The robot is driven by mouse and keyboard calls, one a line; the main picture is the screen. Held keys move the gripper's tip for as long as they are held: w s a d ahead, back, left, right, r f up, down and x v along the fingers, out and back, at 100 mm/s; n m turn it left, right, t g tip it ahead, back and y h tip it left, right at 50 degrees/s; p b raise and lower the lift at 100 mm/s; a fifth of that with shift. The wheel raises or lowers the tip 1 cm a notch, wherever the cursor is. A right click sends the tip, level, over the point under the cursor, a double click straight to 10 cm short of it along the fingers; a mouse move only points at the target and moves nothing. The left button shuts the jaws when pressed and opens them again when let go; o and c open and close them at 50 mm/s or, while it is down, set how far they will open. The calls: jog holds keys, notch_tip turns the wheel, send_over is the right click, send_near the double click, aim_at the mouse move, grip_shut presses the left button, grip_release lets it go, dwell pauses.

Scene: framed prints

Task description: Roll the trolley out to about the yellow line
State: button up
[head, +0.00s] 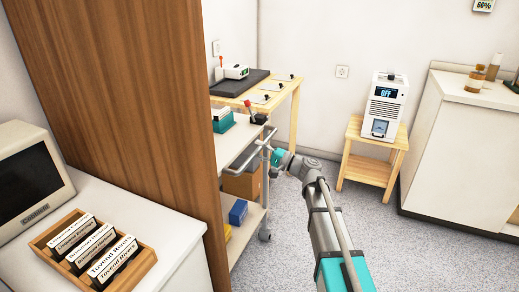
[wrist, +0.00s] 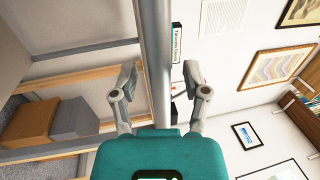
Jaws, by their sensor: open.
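The trolley (head: 232,143) stands partly behind a tall brown wooden panel. It has a white top, a lower shelf, a castor and a grey handle bar (head: 268,136) at its near right end. My gripper (head: 267,152) is at this handle. In the wrist view my gripper (wrist: 160,78) is open, with one finger on each side of the grey bar (wrist: 154,45). The bar runs between the fingers; whether they touch it I cannot tell. No yellow line shows in either view.
The wooden panel (head: 120,90) stands left of the trolley. A cardboard box (head: 241,184) and a blue bin (head: 238,212) are on the trolley's lower levels. A wooden stand (head: 368,168) and a white cabinet (head: 455,160) are at the right. Speckled floor (head: 400,250) is clear before them.

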dwell(0.3)
grip_shut()
